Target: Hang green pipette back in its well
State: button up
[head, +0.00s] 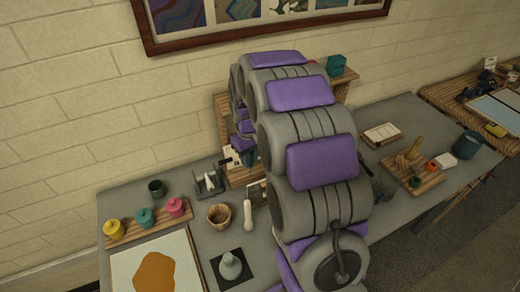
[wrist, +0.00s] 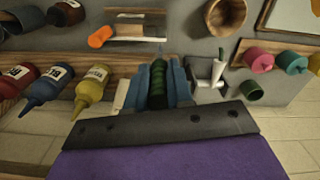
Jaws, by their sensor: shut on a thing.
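In the wrist view my gripper (wrist: 158,82) has its blue fingers closed on the ribbed dark green bulb of the green pipette (wrist: 160,86). A thin pale tip points away from the fingers, over the grey table. In the head view my arm covers much of the middle, and I cannot make out the pipette there. A small grey stand with a white cone (wrist: 217,70) is right of the gripper in the wrist view; it also shows in the head view (head: 208,183). I cannot tell which thing is the pipette's well.
Labelled red (wrist: 17,80), blue (wrist: 48,85) and yellow (wrist: 91,88) bottles are left of the gripper. A wooden bowl (head: 219,216), dark green cup (head: 157,190) and yellow (head: 114,229), teal (head: 145,217) and pink (head: 175,206) pots occupy the table's left side.

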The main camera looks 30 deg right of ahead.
notch_tip(320, 180, down, 12)
jog(key=d+b, duration=0.2)
jog(key=b, duration=0.1)
jog(key=shift+s+r+b, duration=0.15)
jog(key=shift+s+b, duration=0.05)
jog(key=shift+b, duration=0.1)
dwell(1.6)
jog(key=o, duration=0.7)
notch_tip(320, 180, up, 17)
jog(key=p, duration=0.2)
jog(key=shift+r, duration=0.15)
